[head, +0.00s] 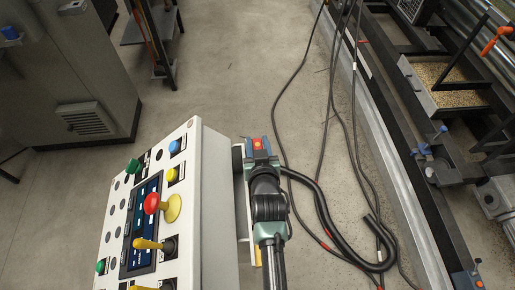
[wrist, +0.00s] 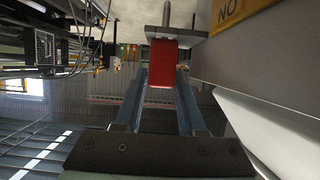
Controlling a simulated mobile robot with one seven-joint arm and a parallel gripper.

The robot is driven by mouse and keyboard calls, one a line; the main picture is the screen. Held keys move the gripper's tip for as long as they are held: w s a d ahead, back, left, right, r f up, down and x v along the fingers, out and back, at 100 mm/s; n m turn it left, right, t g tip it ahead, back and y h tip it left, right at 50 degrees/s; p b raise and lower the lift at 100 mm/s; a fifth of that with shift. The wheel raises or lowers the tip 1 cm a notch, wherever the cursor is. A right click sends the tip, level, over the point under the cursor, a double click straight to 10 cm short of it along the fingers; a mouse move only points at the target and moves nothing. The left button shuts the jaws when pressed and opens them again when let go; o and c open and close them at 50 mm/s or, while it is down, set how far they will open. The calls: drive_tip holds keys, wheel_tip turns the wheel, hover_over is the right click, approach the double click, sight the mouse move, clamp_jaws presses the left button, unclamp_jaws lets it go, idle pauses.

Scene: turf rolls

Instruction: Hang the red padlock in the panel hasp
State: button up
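The red padlock (wrist: 161,68) sits between the two fingertips of my gripper (wrist: 161,80) in the wrist view, its sides against the fingers. A grey shackle (wrist: 167,20) rises above a flat grey plate, the panel hasp (wrist: 140,33), and the red body is directly below the plate. Whether the shackle passes through the hasp's hole cannot be told. In the head view the padlock's top (head: 258,144) shows orange-red between the fingertips of my gripper (head: 258,152), beside the right side of the white control panel (head: 215,210).
The panel carries a red mushroom button (head: 152,203), yellow levers and a screen. A yellow sign (wrist: 240,14) is near the hasp. Black cables (head: 335,200) lie on the floor to the right. A grey cabinet (head: 80,80) stands at left.

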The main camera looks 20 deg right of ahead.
clamp_jaws()
drive_tip(key=shift+r, duration=0.1)
